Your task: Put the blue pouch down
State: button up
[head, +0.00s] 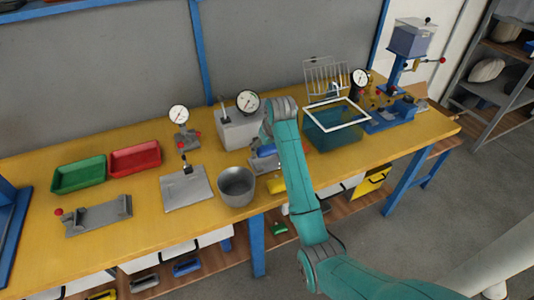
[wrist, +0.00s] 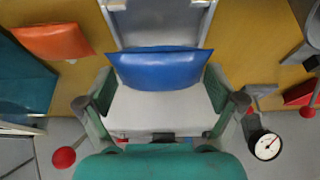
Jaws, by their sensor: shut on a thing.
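The blue pouch (wrist: 160,68) lies across between the two fingers of my gripper (wrist: 160,84) in the wrist view, and the gripper is shut on it. In the head view a small part of the blue pouch (head: 266,150) shows left of my teal arm, and the arm hides most of the gripper. A grey metal fixture (wrist: 160,22) lies beyond and below the pouch in the wrist view. Whether the pouch touches it I cannot tell.
An orange-yellow pouch (wrist: 52,41) lies on the yellow bench (head: 140,215) nearby. A teal bin (head: 335,138) stands right of my arm. A grey bowl (head: 237,187), dial gauge (head: 247,102), red tray (head: 135,158) and green tray (head: 79,176) stand left.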

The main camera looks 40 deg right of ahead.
aim_at(267, 155)
jog(key=shift+f, duration=1.5)
jog(key=shift+f, duration=0.65)
jog(key=o, duration=0.7)
jog(key=shift+c, duration=0.2)
jog(key=shift+r, duration=0.15)
